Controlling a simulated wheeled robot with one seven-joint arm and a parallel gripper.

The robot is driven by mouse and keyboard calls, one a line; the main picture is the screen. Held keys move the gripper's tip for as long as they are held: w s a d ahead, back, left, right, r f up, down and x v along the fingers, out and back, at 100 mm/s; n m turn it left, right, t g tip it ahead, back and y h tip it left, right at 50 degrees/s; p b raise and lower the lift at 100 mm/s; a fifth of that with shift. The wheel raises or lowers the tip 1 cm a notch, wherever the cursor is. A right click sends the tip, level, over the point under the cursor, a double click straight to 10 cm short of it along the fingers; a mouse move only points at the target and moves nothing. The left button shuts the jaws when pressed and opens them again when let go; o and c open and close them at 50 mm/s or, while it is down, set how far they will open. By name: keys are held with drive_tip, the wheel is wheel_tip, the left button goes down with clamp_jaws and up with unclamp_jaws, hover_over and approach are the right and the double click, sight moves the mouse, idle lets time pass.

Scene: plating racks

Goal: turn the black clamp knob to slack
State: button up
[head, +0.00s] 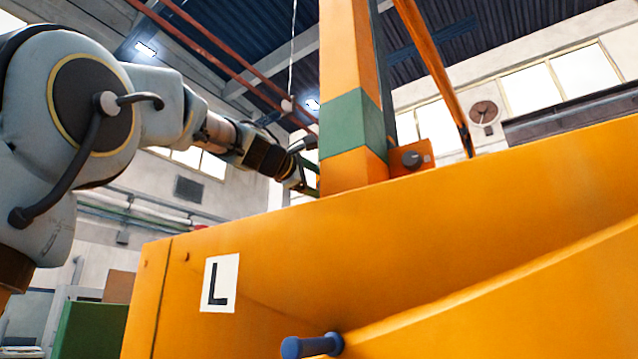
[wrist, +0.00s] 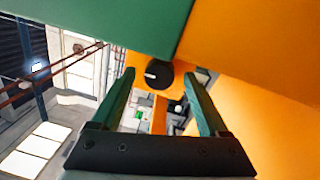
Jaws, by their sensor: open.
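In the wrist view the black clamp knob (wrist: 158,74) is round, with a short white mark pointing left. My gripper (wrist: 158,77) is open, with its two green fingers on either side of the knob in that picture. I cannot tell whether the fingertips reach around it; no contact shows.
The orange post has a green band (head: 353,122) and rises from a large orange body (head: 450,230) marked with an L label (head: 220,283). A thin orange bar (head: 435,75) slants behind. A blue handle (head: 312,346) sticks out low in front. The post stands close to my gripper.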

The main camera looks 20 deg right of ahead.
drive_tip(key=b+v, duration=0.4)
drive_tip(key=v, duration=0.7)
drive_tip(key=shift+b, duration=0.3)
drive_tip(key=shift+w+d, duration=0.1)
